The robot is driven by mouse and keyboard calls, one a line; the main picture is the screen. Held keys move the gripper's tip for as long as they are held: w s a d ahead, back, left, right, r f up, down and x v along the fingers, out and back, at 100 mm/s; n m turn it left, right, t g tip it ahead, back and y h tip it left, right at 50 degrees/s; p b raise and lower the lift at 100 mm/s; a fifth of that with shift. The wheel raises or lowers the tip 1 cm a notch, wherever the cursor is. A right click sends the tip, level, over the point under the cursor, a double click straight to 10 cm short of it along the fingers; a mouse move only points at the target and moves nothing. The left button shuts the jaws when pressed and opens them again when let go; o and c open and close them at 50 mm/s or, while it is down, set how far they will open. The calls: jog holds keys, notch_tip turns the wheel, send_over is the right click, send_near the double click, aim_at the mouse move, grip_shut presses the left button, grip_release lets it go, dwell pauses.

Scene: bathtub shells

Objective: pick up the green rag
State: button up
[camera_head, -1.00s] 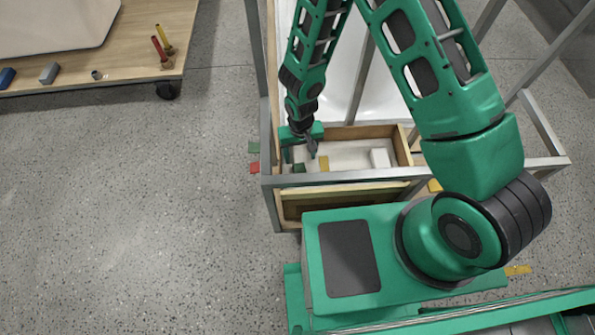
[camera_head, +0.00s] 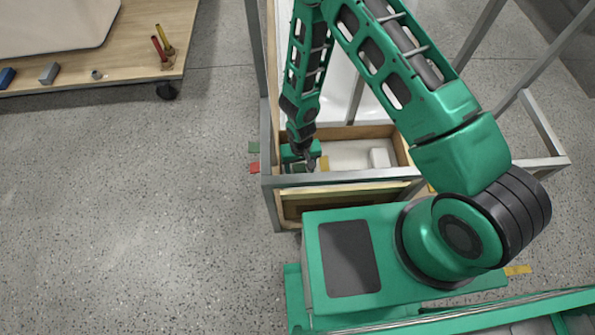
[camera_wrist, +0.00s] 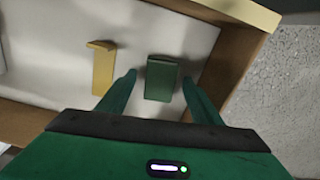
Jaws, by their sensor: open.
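The green rag (camera_wrist: 161,79) shows in the wrist view as a small dark green folded block. It lies on the white floor of a wooden drawer, near the drawer's side wall. My gripper (camera_wrist: 158,85) is open, with one finger on each side of the rag and space left at both sides. I cannot tell how far above it the fingertips are. In the head view my gripper (camera_head: 309,162) reaches down into the drawer's left end, and the arm hides most of the rag.
The wooden drawer (camera_head: 403,152) sits inside a grey metal frame (camera_head: 340,178). A yellow piece (camera_wrist: 103,68) lies left of the rag in the wrist view. A white block (camera_head: 379,158) lies further right in the drawer. A wooden trolley (camera_head: 120,70) stands at the upper left.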

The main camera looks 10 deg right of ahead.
aim_at(300, 169)
jog(key=c, duration=1.1)
jog(key=shift+c, duration=0.2)
notch_tip(300, 169, up, 10)
